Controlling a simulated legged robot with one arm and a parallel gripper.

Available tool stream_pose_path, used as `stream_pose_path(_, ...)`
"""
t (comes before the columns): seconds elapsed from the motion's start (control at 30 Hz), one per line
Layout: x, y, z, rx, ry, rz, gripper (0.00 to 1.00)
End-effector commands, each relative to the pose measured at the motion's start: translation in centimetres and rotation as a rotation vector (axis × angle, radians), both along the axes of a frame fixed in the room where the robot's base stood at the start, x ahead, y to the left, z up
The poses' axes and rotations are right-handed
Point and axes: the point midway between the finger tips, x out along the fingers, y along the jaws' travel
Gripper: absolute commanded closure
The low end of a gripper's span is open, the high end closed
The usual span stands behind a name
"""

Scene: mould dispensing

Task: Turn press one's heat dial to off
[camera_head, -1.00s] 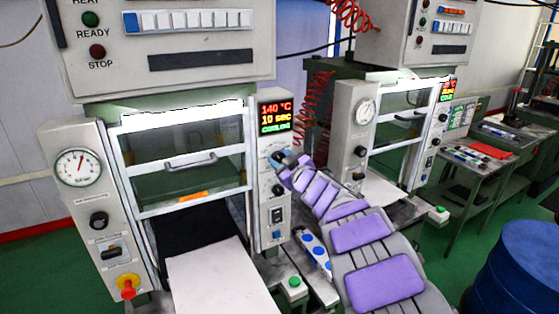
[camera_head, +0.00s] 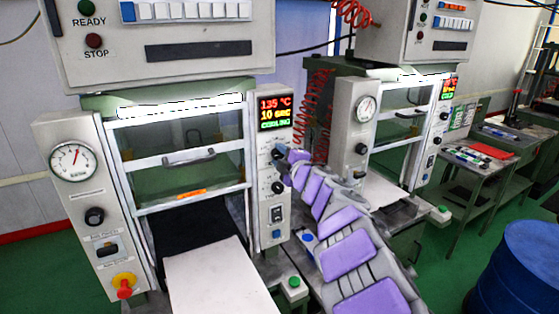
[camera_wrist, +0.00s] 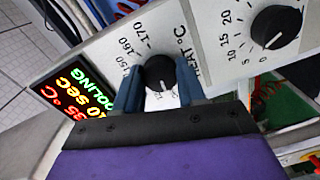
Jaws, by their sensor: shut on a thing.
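The near press (camera_head: 262,190) has a heat dial (camera_wrist: 160,72), a black knob with a white mark, on its right-hand panel below the display. In the wrist view, numbers 150, 160 and 170 and the word HEAT °C show around it. My gripper (camera_wrist: 158,92) is shut on the heat dial, with one blue finger on each side. It also shows in the head view (camera_head: 283,156) at the panel, where it partly covers the knob. The display (camera_head: 275,111) reads 135 °C, 10 sec and COOLING. The dial's off mark is not visible.
A second black dial (camera_wrist: 276,27) with numbers from 0 up sits close to the heat dial; in the head view it is just below. The near press's bed holds a white sheet (camera_head: 222,285). A second press (camera_head: 395,125) stands to the right, and a blue barrel (camera_head: 515,270) at lower right.

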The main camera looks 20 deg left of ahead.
Motion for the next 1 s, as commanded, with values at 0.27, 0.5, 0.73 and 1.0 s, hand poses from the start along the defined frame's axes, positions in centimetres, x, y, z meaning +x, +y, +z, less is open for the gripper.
stream_pose_path(0.27,-0.11,0.24,-0.82,-0.07,-0.064,0.006,0.91)
stream_pose_path(0.5,-0.15,0.36,-0.88,-0.083,-0.078,0.008,0.91)
stream_pose_path(0.73,-0.16,0.45,-0.98,-0.085,-0.077,0.008,0.91)
stream_pose_path(1.0,-0.06,0.54,-0.84,-0.081,-0.078,0.007,0.4)
